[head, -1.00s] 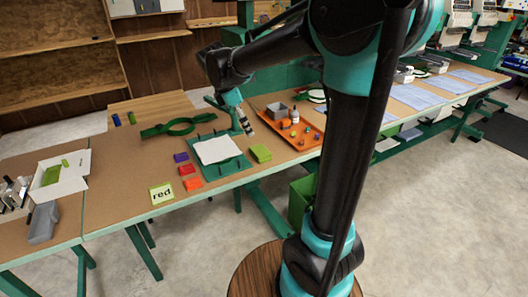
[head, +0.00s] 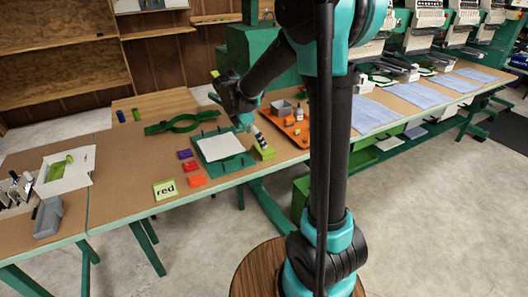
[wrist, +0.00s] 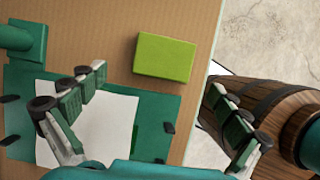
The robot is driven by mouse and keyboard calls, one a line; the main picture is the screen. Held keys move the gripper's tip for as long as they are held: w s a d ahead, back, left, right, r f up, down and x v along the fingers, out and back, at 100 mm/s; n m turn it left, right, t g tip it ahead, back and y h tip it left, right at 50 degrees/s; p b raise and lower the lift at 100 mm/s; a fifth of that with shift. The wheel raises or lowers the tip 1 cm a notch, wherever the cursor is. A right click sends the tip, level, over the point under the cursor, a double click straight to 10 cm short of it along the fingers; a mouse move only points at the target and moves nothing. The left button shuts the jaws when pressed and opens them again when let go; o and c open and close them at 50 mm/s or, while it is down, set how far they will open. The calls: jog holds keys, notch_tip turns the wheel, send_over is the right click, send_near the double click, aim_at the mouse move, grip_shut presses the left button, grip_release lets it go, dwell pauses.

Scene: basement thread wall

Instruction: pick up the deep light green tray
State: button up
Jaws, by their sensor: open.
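The light green tray (head: 265,153) is a small rectangular piece on the brown table, near its front edge, just right of the dark green frame with a white sheet. The wrist view shows it (wrist: 165,58) with a plain light green top; I cannot tell how deep it is. My gripper (head: 258,137) is just above it in the head view. In the wrist view my open gripper (wrist: 156,80) has its fingers spread left and right, with the tray ahead between their tips. The fingers hold nothing and look apart from the tray.
The dark green frame with a white sheet (head: 220,147) lies close to the left. Purple, red and orange blocks (head: 196,181) and a light green "red" card (head: 165,190) lie further left. An orange tray (head: 297,138) with small items is to the right.

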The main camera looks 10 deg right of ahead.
jog(key=shift+d+x, duration=0.15)
jog(key=shift+x, duration=1.2)
jog(key=shift+d+x, duration=0.15)
jog(key=shift+x, duration=1.15)
jog(key=shift+s+r, duration=0.1)
jog(key=shift+r, duration=0.05)
jog(key=shift+c, duration=0.5)
jog(key=c, duration=1)
jog(key=shift+r, duration=0.1)
